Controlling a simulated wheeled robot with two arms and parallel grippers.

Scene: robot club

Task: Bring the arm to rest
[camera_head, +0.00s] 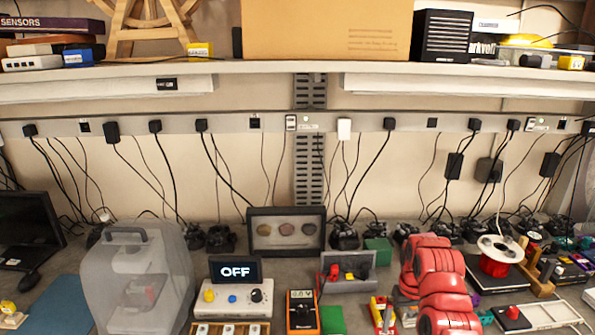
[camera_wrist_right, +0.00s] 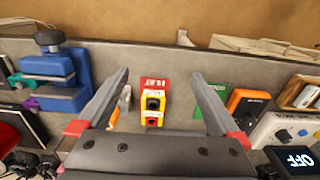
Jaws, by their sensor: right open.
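My right gripper (camera_wrist_right: 160,76) shows in the right wrist view with its two dark fingers wide apart and nothing held between them. It is over the workbench. A small red and yellow box (camera_wrist_right: 153,101) lies beyond it, framed between the fingers and apart from them. In the head view, my red right arm (camera_head: 440,285) reaches over the right-centre of the bench, and its fingers cannot be made out there. My left arm and gripper are in neither view.
An orange meter (camera_head: 302,312), a console with an OFF display (camera_head: 235,270) and a clear case (camera_head: 142,280) stand left of the arm. A spool (camera_head: 501,248) stands to its right. A blue vise (camera_wrist_right: 52,75) shows in the wrist view. The bench is crowded.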

